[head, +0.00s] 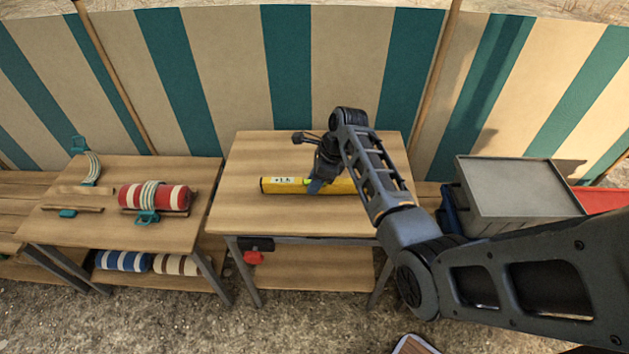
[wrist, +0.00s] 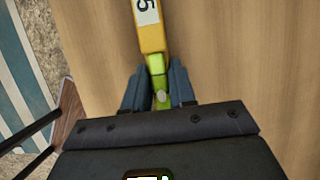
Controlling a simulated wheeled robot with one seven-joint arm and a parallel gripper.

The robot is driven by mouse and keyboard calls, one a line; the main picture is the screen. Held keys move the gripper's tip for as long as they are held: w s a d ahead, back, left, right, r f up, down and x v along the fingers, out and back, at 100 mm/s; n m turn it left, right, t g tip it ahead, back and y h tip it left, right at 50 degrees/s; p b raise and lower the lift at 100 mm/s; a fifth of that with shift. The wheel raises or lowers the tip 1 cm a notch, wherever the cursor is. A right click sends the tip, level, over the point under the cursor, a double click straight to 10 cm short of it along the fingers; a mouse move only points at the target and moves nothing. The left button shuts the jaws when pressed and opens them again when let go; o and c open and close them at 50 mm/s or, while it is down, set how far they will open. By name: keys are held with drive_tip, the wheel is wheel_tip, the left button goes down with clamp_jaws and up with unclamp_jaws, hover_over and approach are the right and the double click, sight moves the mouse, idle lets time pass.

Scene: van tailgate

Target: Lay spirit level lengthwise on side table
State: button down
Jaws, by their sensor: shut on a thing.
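The yellow spirit level (head: 338,186) lies lengthwise, left to right, over the middle table (head: 255,215) in the head view. It appears to rest on the wooden top or very close to it; I cannot tell which. My gripper (head: 314,186) is above its middle and shut on it. In the wrist view, the two fingers of my gripper (wrist: 160,98) stand on either side of the level's green middle part. The level's yellow end (wrist: 150,35) with a black-on-white label extends away over the wood. Its other end is hidden under the gripper body.
A left table (head: 60,222) holds a red-and-white roll (head: 168,198), wooden strips and a coiled cord. A grey crate (head: 515,185) stands right of the middle table. A striped canvas wall (head: 230,70) is behind. The middle tabletop is otherwise clear.

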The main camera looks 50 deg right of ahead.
drive_tip(key=shift+f, duration=0.15)
drive_tip(key=c, duration=0.8)
unclamp_jaws()
drive_tip(key=shift+c, duration=0.2)
drive_tip(key=shift+v, duration=3.9)
